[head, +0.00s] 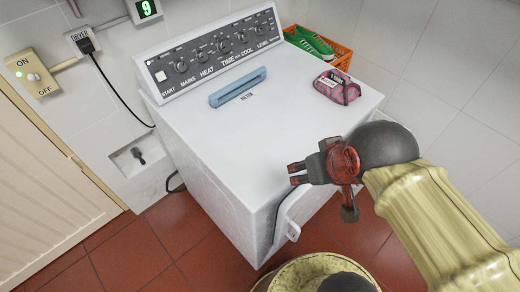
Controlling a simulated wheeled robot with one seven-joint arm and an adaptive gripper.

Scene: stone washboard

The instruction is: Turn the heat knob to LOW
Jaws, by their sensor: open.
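The heat knob (202,56) is a small dark round knob above the word HEAT on the control panel (172,89) at the back of a white dryer (225,150). Its pointer and LOW mark are too small to read. My gripper (292,174) is open and empty. Its fingers point left near the dryer's front edge, well apart from the panel.
A blue filter handle (238,87) and a pink pouch (337,87) are on the dryer top. Other knobs flank the heat knob. An orange crate (340,58) with green shoes (313,40) stands behind. A black cord (110,85) hangs left. The middle top is clear.

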